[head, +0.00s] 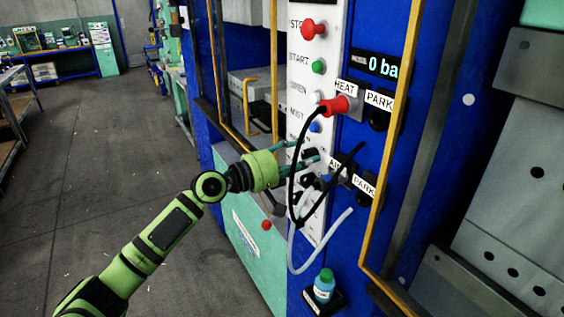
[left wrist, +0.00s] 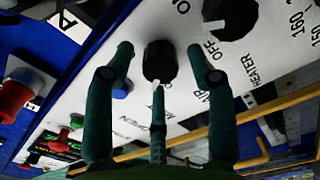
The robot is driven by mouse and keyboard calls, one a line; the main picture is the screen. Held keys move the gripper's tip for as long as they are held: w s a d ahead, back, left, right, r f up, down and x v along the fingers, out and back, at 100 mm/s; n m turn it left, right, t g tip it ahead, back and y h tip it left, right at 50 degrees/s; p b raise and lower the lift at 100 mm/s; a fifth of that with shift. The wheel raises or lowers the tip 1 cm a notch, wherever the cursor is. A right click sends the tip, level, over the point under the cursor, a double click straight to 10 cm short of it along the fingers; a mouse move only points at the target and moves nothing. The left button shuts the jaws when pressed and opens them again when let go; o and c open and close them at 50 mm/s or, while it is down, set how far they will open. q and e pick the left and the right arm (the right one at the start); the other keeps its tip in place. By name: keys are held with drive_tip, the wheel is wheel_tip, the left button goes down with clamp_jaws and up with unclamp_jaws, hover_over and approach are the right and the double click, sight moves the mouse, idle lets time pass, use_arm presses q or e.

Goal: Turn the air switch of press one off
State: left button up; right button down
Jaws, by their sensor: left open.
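The air switch is a black rotary knob (left wrist: 160,62) on the white control panel (head: 302,46) of the blue press. In the left wrist view it lies between the teal fingers of my left gripper (left wrist: 160,58), near the AIR and OFF lettering. A small white mark shows at its lower edge. The fingers stand spread around the knob; I cannot tell whether they touch it. In the head view my left gripper (head: 308,153) reaches the panel from the left, and its fingers partly hide the knob. My right gripper is not in view.
A larger black heater knob (left wrist: 230,18) sits close beside the air knob. A red plug (head: 334,106) with a looping black cable and a pale hose (head: 334,240) hang near my fingers. A yellow frame (head: 398,130) stands to the right.

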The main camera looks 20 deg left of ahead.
use_arm(q)
drive_tip(key=v, duration=1.1)
drive_tip(key=shift+a, duration=0.2)
